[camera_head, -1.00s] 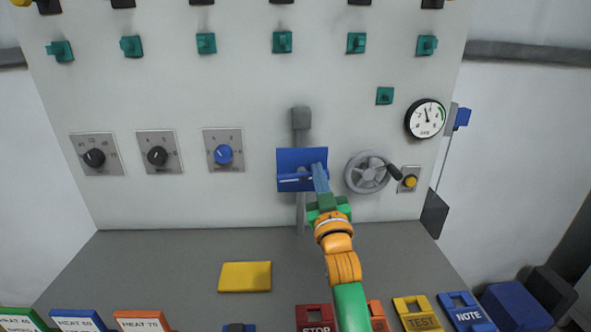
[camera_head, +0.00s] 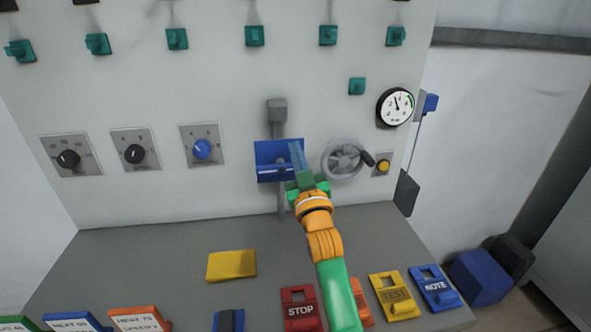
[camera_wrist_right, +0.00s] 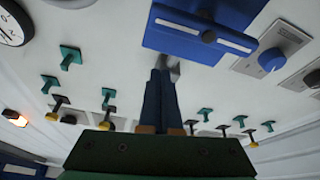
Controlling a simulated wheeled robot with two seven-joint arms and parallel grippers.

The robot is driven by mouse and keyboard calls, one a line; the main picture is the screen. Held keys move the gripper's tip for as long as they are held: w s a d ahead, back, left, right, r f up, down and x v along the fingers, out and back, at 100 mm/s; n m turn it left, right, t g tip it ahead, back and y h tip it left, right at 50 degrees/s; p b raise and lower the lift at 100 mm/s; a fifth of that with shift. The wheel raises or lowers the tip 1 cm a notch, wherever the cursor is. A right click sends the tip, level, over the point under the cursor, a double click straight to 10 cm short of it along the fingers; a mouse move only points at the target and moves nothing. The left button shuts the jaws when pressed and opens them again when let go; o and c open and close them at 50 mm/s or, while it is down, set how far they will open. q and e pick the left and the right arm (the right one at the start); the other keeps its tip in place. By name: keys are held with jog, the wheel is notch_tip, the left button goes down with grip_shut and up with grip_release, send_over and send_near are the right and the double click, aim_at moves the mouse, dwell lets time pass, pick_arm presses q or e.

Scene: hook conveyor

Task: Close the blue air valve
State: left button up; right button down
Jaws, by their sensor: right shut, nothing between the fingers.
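The blue air valve (camera_head: 266,154) is a blue plate on a vertical grey pipe on the panel. In the wrist view the fingertips (camera_wrist_right: 160,72) are at the plate's edge, by the grey pipe; contact cannot be told. The fingers hide part of the plate in the head view. My left gripper is not in view.
A grey handwheel (camera_head: 343,159) with a black handle is close right of the valve, beside a yellow button (camera_head: 383,166) and a gauge (camera_head: 395,107). A blue dial (camera_head: 202,149) is to the left. The grey ledge (camera_head: 160,250) holds a yellow block (camera_head: 231,265) and label stands.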

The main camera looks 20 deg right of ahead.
jog(key=b+v, duration=0.1)
jog(key=v, duration=0.8)
jog(key=shift+a, duration=0.2)
jog(key=shift+w+f, duration=0.15)
jog(key=shift+w, duration=0.05)
